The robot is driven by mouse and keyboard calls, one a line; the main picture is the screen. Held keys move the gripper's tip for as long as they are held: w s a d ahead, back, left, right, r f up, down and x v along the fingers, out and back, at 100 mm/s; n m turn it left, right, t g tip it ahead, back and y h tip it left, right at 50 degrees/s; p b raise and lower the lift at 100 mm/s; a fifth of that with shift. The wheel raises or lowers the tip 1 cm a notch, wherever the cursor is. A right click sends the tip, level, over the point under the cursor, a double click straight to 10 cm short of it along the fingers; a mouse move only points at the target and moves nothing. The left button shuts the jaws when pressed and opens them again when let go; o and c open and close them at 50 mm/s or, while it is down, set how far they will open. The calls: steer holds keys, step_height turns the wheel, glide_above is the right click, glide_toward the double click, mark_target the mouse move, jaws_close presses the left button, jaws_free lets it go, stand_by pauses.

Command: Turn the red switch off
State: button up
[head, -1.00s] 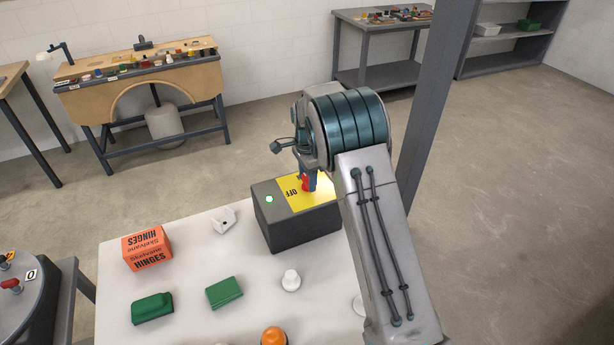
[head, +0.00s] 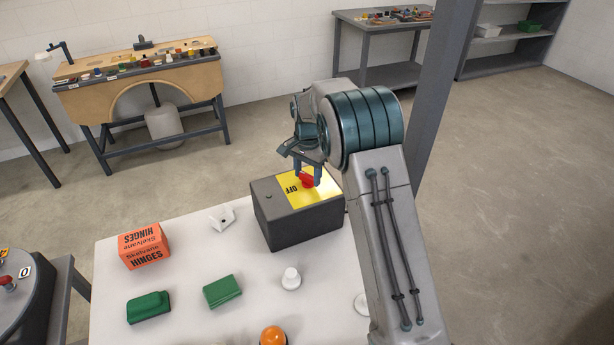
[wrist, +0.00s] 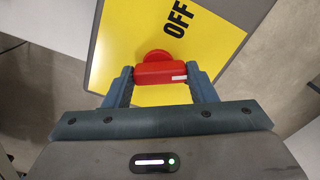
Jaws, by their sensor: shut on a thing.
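The red switch (head: 307,182) sits on the yellow plate (head: 298,200) on top of a dark grey box (head: 300,228) on the white table. My gripper (head: 308,176) is over the plate with its fingers on either side of the switch. In the wrist view the gripper (wrist: 159,80) is shut on the red handle (wrist: 158,73), one finger at each end. A white mark shows near the handle's right end. The word OFF (wrist: 180,18) is printed beyond the switch's round red base. The small lamp (head: 269,197) on the box is dark.
On the white table (head: 190,270) stand an orange hinges box (head: 145,247), two green blocks (head: 222,291), a small white part (head: 222,216), a white knob (head: 291,278) and an orange dome (head: 273,337). A grey post (head: 432,110) rises behind my arm.

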mark_target(307, 176)
steer(key=n+b, duration=0.1)
steer(key=n, duration=0.5)
steer(key=shift+n, duration=0.3)
steer(key=n+b, duration=0.1)
steer(key=n, duration=0.5)
steer(key=shift+n, duration=0.3)
steer(key=shift+s, duration=0.1)
steer(key=o, duration=1)
step_height(307, 176, up, 14)
steer(key=shift+f+b, duration=0.1)
steer(key=shift+b, duration=0.55)
steer(key=shift+a, duration=0.15)
